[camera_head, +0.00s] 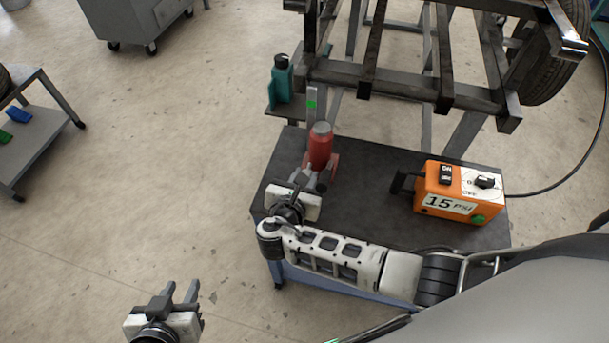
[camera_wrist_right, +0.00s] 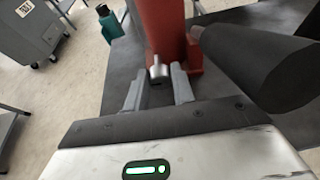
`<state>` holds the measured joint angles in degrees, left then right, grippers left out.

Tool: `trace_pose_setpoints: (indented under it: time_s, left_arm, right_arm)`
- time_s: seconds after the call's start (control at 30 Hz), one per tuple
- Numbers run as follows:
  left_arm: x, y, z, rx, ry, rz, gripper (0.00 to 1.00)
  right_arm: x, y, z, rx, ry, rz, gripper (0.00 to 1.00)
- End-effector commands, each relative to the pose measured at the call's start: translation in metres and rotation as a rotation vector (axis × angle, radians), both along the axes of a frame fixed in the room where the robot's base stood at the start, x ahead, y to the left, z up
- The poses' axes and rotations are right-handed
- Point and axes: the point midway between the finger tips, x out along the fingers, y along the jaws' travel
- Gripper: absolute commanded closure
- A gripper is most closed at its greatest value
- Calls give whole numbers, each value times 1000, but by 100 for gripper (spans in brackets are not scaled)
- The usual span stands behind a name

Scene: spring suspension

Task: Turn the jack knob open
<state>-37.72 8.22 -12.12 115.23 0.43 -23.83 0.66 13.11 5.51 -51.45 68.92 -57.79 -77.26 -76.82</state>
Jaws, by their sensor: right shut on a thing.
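The red jack (camera_head: 320,146) stands upright on the dark cart top (camera_head: 365,165), and its red body (camera_wrist_right: 163,25) fills the upper middle of the right wrist view. A small grey metal knob (camera_wrist_right: 157,70) sticks out low on the jack. My right gripper (camera_head: 316,180) is at the near side of the jack. In the right wrist view its two fingers (camera_wrist_right: 158,84) are on either side of the knob, shut on it. In the head view the knob is hidden by the gripper. My left gripper (camera_head: 181,289) is open and empty above the floor at lower left.
A dark cylinder (camera_wrist_right: 262,68) juts from the jack close to the right fingers. An orange pressure box (camera_head: 447,192) reading 15 PSI stands on the cart's right. A teal bottle (camera_head: 282,82) stands on a small shelf behind. A metal frame (camera_head: 400,80) rises beyond the cart.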

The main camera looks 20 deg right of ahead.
Motion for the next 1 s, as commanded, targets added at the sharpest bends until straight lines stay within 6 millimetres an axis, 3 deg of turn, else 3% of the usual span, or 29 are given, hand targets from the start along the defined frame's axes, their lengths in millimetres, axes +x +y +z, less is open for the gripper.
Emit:
trace_pose_setpoints:
  time_s: [0.2, 0.23, 0.3, 0.63, 1.0]
  left_arm:
    - [0, 0, 0, 0, 0, 1, 67]
    - [0, 0, 0, 0, 0, 1, 67]
    - [0, 0, 0, 0, 0, 1, 67]
    - [0, 1, 0, 0, -1, 2, 67]
    - [0, 1, 3, 2, 0, 2, 67]
  right_arm:
    - [0, -1, -1, -1, 2, -2, 98]
    - [0, -1, -1, -1, 2, -2, 67]
    - [0, -1, -1, 0, 1, -1, 53]
    - [-4, 2, 1, 3, 0, 0, 53]
    - [-47, 34, 21, 3, 2, 1, 53]
